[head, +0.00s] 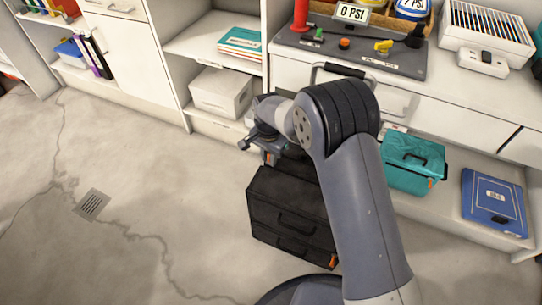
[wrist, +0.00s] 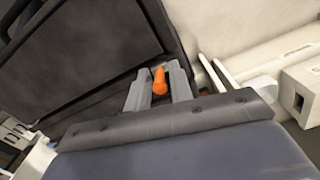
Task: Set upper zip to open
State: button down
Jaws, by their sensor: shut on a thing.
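A black case (head: 290,222) stands on the floor in front of the shelving, partly hidden behind my arm. It has handles on its front and an orange tab (head: 333,262) at its lower right. My gripper (head: 267,156) is at the case's upper left in the head view. In the wrist view, my gripper (wrist: 160,88) is shut on an orange zip pull (wrist: 159,82), which shows between the two grey fingers. The black panel of the case (wrist: 95,60) fills the upper left there. How far the upper zip is open cannot be told.
A teal case (head: 412,165) and a blue case (head: 492,200) sit on the low shelf at the right. A white box (head: 222,92) is on a shelf behind my gripper. The floor at the left is clear, with a drain grate (head: 91,204).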

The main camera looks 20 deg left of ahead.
jog(key=c, duration=1.5)
grip_release()
jog(key=shift+a, duration=0.3)
notch_tip(320, 180, up, 11)
jog(key=p, duration=0.3)
jog(key=shift+f, duration=0.15)
notch_tip(320, 180, down, 11)
jog(key=b, duration=0.3)
jog(key=shift+d, duration=0.55)
jog(key=shift+r, duration=0.3)
